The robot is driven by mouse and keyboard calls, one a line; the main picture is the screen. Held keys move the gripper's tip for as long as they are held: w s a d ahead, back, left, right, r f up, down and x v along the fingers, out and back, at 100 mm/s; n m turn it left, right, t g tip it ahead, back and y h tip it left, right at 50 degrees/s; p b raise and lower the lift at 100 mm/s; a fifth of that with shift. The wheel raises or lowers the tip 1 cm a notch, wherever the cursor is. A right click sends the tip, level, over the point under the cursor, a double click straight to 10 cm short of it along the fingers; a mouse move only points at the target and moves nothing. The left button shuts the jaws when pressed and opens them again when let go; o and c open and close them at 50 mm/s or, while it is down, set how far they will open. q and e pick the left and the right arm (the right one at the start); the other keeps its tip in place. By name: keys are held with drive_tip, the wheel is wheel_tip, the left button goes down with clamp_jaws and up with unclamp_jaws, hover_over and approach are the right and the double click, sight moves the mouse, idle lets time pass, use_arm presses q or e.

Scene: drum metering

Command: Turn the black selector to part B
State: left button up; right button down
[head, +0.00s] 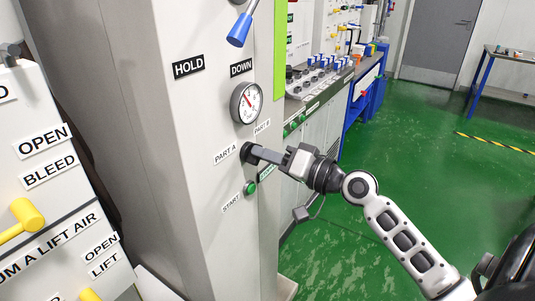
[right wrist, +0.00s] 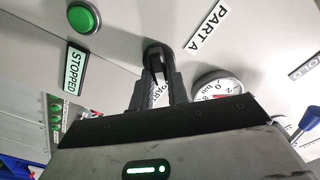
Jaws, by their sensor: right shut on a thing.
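The black selector (head: 247,151) is on the front of the grey cabinet, below the round gauge (head: 246,102). The PART A label (head: 225,154) is at its left and the PART B label (head: 262,127) at its upper right. My right gripper (head: 256,153) is shut on the selector. In the right wrist view the selector (right wrist: 155,52) shows between the two fingertips, and the fingers hide part of it. I cannot tell for sure which label its pointer faces. My left gripper is not in view.
A green START button (head: 250,188) sits just below the selector. A blue-handled lever (head: 239,30) is above the gauge. A panel with yellow handles (head: 22,219) stands at the left. The green floor (head: 370,250) at the right is open.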

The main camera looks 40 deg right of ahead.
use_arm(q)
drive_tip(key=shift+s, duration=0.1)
use_arm(e)
drive_tip(key=c, duration=1.4)
unclamp_jaws()
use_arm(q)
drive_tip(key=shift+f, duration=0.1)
use_arm(e)
drive_tip(key=shift+o, duration=0.2)
drive_tip(key=shift+s, duration=0.1)
